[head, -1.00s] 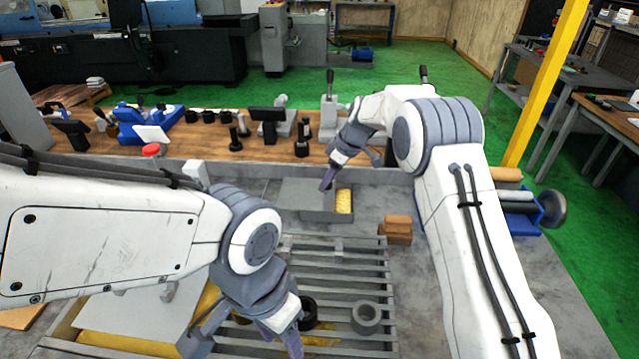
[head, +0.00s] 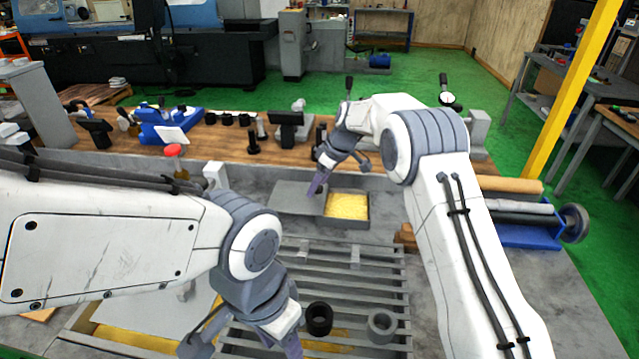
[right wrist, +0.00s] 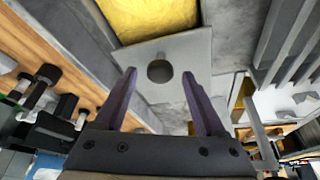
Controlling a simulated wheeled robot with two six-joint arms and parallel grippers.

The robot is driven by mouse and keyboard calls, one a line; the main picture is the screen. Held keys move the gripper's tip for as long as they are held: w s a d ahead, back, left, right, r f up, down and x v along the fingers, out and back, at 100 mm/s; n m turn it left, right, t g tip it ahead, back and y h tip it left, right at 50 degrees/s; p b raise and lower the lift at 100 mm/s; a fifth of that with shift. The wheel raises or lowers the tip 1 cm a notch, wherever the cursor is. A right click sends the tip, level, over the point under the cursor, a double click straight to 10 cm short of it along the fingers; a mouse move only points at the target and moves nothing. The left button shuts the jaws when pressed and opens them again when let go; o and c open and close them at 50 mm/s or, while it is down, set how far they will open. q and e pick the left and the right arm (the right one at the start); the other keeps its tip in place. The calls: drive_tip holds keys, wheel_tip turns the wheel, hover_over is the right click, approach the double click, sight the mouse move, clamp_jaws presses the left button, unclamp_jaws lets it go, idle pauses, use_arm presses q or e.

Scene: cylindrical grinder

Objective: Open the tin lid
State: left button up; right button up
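The grey tin (head: 340,223) lies on the bench beyond the slatted rack. Its flat grey lid (head: 288,196) is shifted to the left, and yellow contents (head: 347,206) show in the uncovered right part. My right gripper (head: 316,187) reaches down at the lid. In the right wrist view its two fingers (right wrist: 159,74) are spread, with the lid's dark round knob (right wrist: 160,70) between the tips and visible gaps either side. The lid plate (right wrist: 190,50) and yellow contents also show there. My left gripper (head: 243,343) is low over the rack, fingers apart and empty.
The slatted rack (head: 330,285) holds a black ring (head: 319,318) and a grey ring (head: 382,326) near my left gripper. A wooden shelf (head: 225,140) with several tools runs behind the tin. Rolls on a blue stand (head: 525,235) are at right.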

drive_tip(key=b+v, duration=0.2)
drive_tip(key=v, duration=0.8)
drive_tip(key=shift+r, duration=0.25)
drive_tip(key=shift+s, duration=0.1)
drive_tip(key=s+a+r+m+g+h, duration=0.1)
drive_tip(key=s+a, duration=0.2)
drive_tip(key=s, duration=0.8)
drive_tip(key=s+a+r+m+g+h, duration=0.1)
drive_tip(key=s+a, duration=0.2)
drive_tip(key=s, duration=0.8)
drive_tip(key=s+d+f, duration=0.2)
drive_tip(key=s, duration=0.5)
drive_tip(key=s+d+f+m, duration=0.1)
drive_tip(key=s+d+f, duration=0.1)
drive_tip(key=s, duration=0.5)
drive_tip(key=s+d+f+m+h, duration=0.1)
drive_tip(key=s+d+f, duration=0.1)
drive_tip(key=s, duration=0.5)
drive_tip(key=shift+s+f, duration=0.2)
drive_tip(key=shift+s, duration=0.05)
